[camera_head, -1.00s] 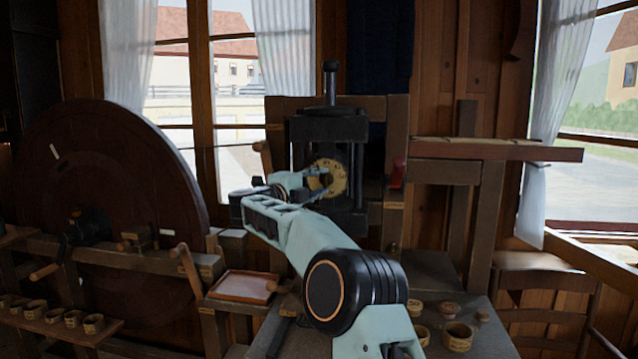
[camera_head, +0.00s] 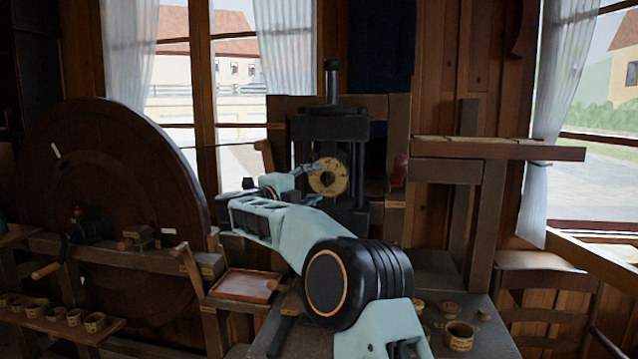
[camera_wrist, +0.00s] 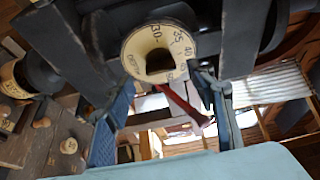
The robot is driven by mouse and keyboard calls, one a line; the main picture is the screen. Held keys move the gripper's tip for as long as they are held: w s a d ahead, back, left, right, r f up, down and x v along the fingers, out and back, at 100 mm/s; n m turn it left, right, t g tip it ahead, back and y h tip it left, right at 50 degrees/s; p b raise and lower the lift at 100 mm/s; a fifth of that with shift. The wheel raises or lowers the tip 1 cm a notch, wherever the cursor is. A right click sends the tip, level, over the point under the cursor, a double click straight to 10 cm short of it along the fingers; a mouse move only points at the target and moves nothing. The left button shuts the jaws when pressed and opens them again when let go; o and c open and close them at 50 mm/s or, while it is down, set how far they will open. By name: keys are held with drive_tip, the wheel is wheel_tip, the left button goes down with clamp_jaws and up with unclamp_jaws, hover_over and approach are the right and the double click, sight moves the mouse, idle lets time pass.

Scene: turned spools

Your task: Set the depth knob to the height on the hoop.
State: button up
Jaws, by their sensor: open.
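The depth knob (camera_head: 328,177) is a round cream dial with a dark centre on the black press. In the wrist view the dial (camera_wrist: 134,46) shows numbers round its rim; 30, 35 and 40 read near its top and right. My gripper (camera_head: 314,184) is open just left of the dial. In the wrist view its two blue-padded fingers (camera_wrist: 160,92) stand apart, below the dial, with nothing held between them. A hoop with a pale label (camera_head: 459,336) stands on the bench at the right; its figure is too small to read.
The black press (camera_head: 330,127) stands in a wooden frame. A red-topped piece (camera_head: 399,171) is right of it. A big wooden wheel (camera_head: 110,180), a shallow tray (camera_head: 246,286) and several labelled cups (camera_head: 94,322) are at the left. A wooden shelf (camera_head: 500,149) juts out at the right.

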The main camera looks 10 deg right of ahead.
drive_tip(key=v, duration=0.8)
drive_tip(key=shift+s, duration=0.2)
drive_tip(key=shift+w+a, duration=0.1)
drive_tip(key=shift+a, duration=0.1)
